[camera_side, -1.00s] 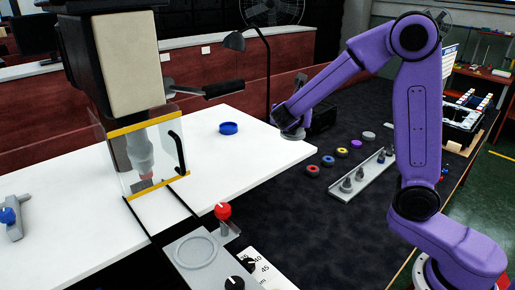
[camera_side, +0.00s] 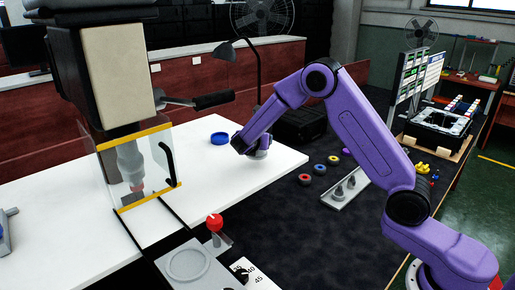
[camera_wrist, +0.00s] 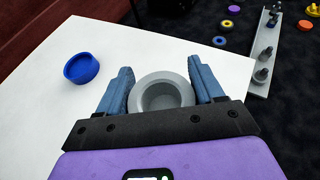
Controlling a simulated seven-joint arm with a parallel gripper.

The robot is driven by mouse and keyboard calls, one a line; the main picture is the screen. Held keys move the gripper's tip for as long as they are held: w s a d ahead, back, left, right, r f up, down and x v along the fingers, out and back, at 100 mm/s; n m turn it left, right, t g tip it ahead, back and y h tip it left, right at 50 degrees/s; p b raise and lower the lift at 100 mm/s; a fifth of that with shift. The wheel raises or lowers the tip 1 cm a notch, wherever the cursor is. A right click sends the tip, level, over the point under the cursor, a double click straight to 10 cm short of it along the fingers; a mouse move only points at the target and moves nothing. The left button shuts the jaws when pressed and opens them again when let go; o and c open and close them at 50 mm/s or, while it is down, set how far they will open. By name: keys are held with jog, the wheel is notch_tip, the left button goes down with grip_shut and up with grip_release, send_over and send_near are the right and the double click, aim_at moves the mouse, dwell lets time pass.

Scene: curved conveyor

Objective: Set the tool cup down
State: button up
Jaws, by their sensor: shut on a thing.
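The tool cup, a grey round hollow cup (camera_wrist: 164,97), sits between the two blue fingers of my gripper (camera_wrist: 160,66) in the wrist view. My gripper is shut on it, one finger on each side. In the side view my gripper (camera_side: 258,148) and the grey cup (camera_side: 262,153) are over the right part of the white table (camera_side: 180,205), close to its surface. I cannot tell whether the cup touches the table. The gripper partly hides the cup in the side view.
A blue round dish (camera_side: 219,138) lies on the white table, left of my gripper; it also shows in the wrist view (camera_wrist: 81,68). A clear guard (camera_side: 150,165) stands farther left. A tray with grey parts (camera_side: 345,190) and coloured rings (camera_side: 319,169) lie right. White table nearby is bare.

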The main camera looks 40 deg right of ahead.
jog(key=shift+w+f, duration=0.2)
jog(key=shift+f, duration=1.5)
jog(key=shift+f, duration=0.1)
jog(key=o, duration=1.2)
jog(key=shift+f, duration=0.1)
